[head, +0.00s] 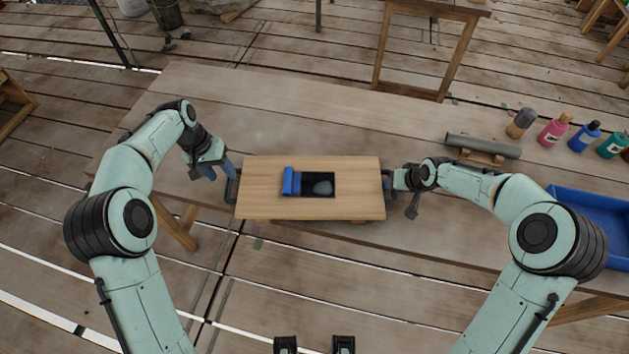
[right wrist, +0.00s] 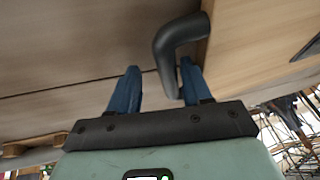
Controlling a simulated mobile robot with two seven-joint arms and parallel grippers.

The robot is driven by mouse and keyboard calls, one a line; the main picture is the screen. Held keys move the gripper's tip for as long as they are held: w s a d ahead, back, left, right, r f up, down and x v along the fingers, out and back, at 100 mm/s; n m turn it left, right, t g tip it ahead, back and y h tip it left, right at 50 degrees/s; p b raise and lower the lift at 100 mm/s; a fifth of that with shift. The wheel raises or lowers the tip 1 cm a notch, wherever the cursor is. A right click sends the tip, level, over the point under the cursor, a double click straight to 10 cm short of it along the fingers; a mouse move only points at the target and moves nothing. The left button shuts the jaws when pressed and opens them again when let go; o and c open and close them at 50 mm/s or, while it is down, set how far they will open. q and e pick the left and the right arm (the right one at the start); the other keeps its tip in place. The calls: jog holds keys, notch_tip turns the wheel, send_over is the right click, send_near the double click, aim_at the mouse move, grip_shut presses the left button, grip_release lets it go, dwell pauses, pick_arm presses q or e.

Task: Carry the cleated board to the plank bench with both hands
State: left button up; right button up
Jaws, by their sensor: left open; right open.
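The cleated board (head: 356,200) is a light wooden panel with a dark handle at each end. It appears level, over the near part of the long plank bench (head: 290,115); whether it touches the bench is unclear. My left gripper (head: 218,170) is open beside the left handle (head: 232,188). My right gripper (head: 405,190) is at the board's right end, its jaws mostly hidden in the head view. In the right wrist view, the open blue fingers (right wrist: 158,90) have the end of the curved black handle (right wrist: 165,55) between them, closer to the right finger.
A blue block (head: 291,182) and a dark panel with a grey oval (head: 322,185) lie on the board. A grey tube (head: 482,146), several bottles (head: 553,131) and a blue tray (head: 585,215) occupy the bench's right. The bench's left and back are clear.

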pick_arm(q)
jog(key=shift+a, duration=0.1)
pick_arm(e)
jog(key=v, duration=1.2)
jog(key=shift+a, duration=0.2)
pick_arm(q)
jog(key=shift+s+f, duration=0.1)
